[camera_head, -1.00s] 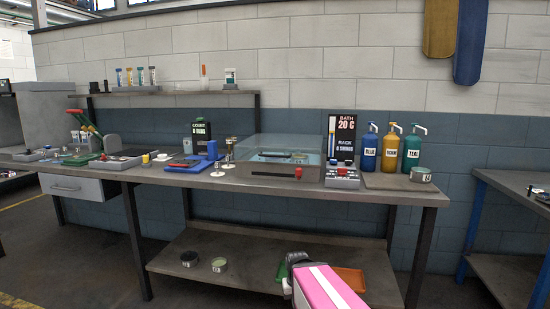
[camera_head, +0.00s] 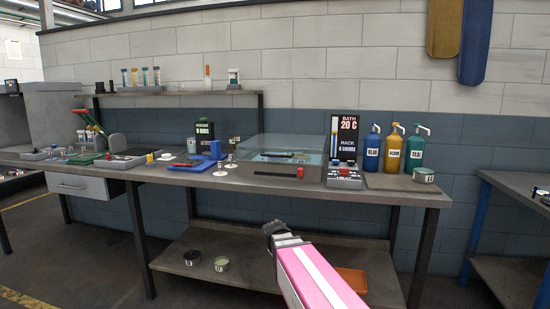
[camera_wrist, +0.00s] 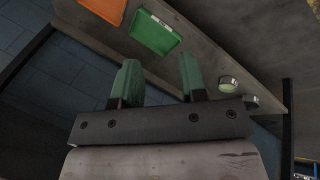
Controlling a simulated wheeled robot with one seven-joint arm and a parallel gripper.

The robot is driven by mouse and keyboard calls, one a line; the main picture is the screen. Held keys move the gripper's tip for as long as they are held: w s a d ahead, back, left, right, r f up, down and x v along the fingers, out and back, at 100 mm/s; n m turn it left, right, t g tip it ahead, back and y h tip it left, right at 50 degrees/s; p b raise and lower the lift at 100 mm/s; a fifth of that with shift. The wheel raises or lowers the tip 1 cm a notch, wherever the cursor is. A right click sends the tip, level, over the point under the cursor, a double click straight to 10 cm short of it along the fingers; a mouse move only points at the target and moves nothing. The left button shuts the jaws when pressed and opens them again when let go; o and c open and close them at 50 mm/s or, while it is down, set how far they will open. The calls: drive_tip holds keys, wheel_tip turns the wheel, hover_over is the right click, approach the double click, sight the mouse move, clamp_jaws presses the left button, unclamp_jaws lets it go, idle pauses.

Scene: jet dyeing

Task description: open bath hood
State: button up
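The bath (camera_head: 262,170) stands on the workbench, a grey base under a clear, see-through hood (camera_head: 300,147). The hood looks closed over it. A red knob or handle (camera_head: 300,172) shows on the front of the base. Some dark and tan items lie inside, too small to make out. My gripper (camera_head: 275,232) is in front of the bench, below the bench top and apart from the bath. In the wrist view, my gripper (camera_wrist: 158,78) has two green fingers spread apart with nothing between them. The bath is not in the wrist view.
A bath display (camera_head: 345,136) and control box (camera_head: 345,178) stand right of the bath. Blue, yellow and teal pump bottles (camera_head: 393,150) stand further right. White stands (camera_head: 231,158) are close on the left. The lower shelf holds an orange tray (camera_head: 352,280), green tray (camera_wrist: 154,32) and tins (camera_head: 221,264).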

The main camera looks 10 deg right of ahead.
drive_tip(key=w+a+r+n+t+h, duration=0.1)
drive_tip(key=w+r+n+t+h, duration=0.1)
drive_tip(key=w+r, duration=0.5)
drive_tip(key=w+a+r+n+t+h, duration=0.15)
drive_tip(key=w+r, duration=0.25)
drive_tip(key=r, duration=0.5)
drive_tip(key=n+t+h, duration=0.3)
drive_tip(key=t+h, duration=0.1)
drive_tip(key=t, duration=0.1)
approach(274, 156)
drive_tip(key=x, duration=1)
drive_tip(key=shift+w+d, duration=0.2)
drive_tip(key=shift+d, duration=0.15)
drive_tip(key=shift+c, duration=0.3)
clamp_jaws()
